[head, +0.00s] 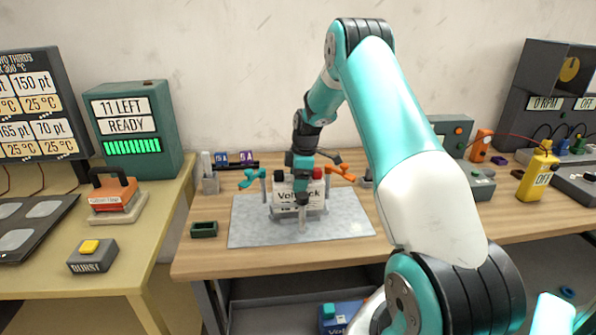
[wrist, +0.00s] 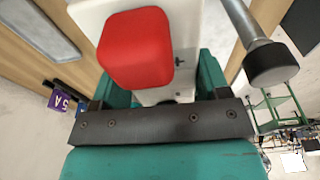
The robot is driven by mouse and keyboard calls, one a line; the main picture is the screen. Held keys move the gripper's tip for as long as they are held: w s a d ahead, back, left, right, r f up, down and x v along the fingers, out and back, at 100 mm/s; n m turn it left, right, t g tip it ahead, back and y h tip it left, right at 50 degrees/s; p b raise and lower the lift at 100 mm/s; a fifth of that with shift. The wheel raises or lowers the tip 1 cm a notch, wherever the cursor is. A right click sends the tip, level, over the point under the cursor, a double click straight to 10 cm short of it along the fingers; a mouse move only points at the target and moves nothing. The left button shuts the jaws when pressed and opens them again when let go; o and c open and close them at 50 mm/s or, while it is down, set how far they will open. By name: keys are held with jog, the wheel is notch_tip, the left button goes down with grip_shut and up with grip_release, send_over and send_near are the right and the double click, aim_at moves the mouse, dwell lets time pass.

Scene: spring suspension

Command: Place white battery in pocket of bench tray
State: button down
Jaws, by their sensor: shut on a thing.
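The white battery (head: 285,197), with a VoltBlock label and a black and a red terminal, stands upright over the grey mat in the middle of the wooden bench in the head view. My gripper (head: 303,187) reaches down onto it from above and is shut on it. In the wrist view, the battery's white top (wrist: 185,55) and red terminal cap lie between my teal jaws. A grey base, which may be the bench tray (head: 316,216), shows around the battery's foot. I cannot tell whether the battery touches its floor, and the pocket is hidden.
A blue battery (head: 345,315) is on the lower shelf.

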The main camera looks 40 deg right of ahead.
jog(key=shift+w+f, duration=0.1)
jog(key=shift+f, duration=1)
jog(key=shift+f, duration=0.15)
jog(key=shift+c, duration=0.6)
grip_release()
jog(key=shift+f, duration=0.15)
